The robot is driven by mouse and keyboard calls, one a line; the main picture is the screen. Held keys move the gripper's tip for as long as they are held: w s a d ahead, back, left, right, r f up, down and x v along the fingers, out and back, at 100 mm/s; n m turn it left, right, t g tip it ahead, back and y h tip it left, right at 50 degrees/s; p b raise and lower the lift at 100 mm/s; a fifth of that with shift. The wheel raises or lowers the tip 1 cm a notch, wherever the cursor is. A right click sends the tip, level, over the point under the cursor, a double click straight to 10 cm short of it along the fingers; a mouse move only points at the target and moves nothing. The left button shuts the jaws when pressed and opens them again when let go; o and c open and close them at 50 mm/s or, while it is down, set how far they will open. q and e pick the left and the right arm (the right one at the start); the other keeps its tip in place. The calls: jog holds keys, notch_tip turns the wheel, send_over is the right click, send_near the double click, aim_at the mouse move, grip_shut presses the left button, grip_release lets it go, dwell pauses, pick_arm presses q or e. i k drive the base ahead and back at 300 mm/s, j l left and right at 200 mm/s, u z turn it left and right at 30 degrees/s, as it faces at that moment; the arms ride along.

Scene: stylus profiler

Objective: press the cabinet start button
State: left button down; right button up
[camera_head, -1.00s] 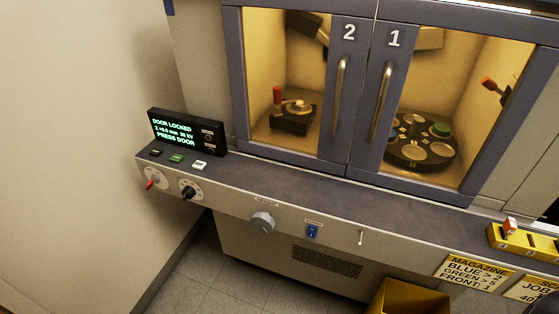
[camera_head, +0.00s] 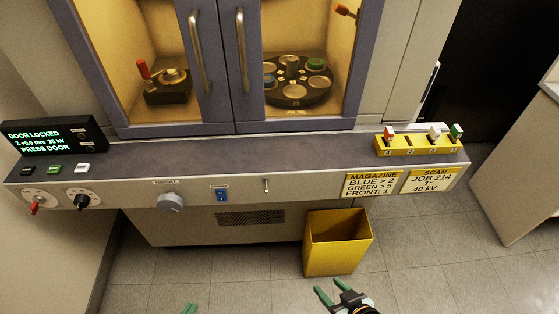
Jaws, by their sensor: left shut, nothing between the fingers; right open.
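The cabinet's control ledge (camera_head: 250,158) has a row of three small buttons at its left end: a black button (camera_head: 27,171), a green button (camera_head: 54,169) and a white button (camera_head: 82,168). Their labels are too small to read, so I cannot tell which is start. The black display (camera_head: 52,136) behind them reads "DOOR LOCKED" and "PRESS DOOR". My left gripper (camera_head: 189,309) shows only its green fingertips at the bottom edge, shut and empty, well below the ledge. My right gripper (camera_head: 331,289) is open and empty, in front of the yellow bin. Both are far from the buttons.
Two glass doors (camera_head: 222,65) are closed above the ledge. The ledge front carries a red-handled knob (camera_head: 35,208), a black knob (camera_head: 81,201), a grey knob (camera_head: 170,203), a blue switch (camera_head: 221,194) and a small lever (camera_head: 266,185). A yellow rack (camera_head: 420,148) sits right; a yellow bin (camera_head: 338,247) stands below.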

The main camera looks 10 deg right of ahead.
aim_at(54, 169)
jog(key=u, duration=1.25)
